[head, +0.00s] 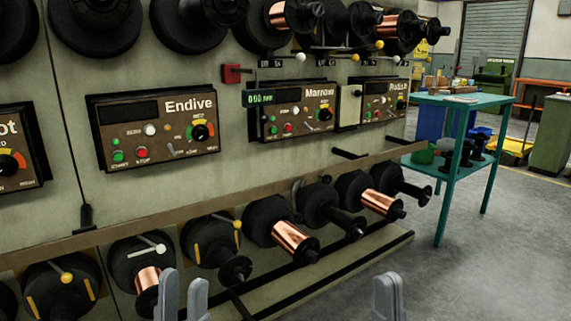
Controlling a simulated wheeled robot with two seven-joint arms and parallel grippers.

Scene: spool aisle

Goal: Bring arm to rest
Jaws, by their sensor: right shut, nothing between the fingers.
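My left gripper (183,297) shows at the bottom edge of the head view, left of centre. Its two grey fingers point up and stand apart, with a narrow gap and nothing visible between them. My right gripper (388,295) is at the bottom edge, right of centre. Its grey fingers are together and hold nothing. Both grippers appear in front of the spool machine, and neither visibly touches anything. The arms behind them are below the picture.
The machine carries control panels labelled Endive (155,128), Marrow (293,108) and Radish (384,101). Below runs a row of spools, some with copper wire (295,241). A teal table (458,101) stands at the right. Grey floor (500,270) is clear at the lower right.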

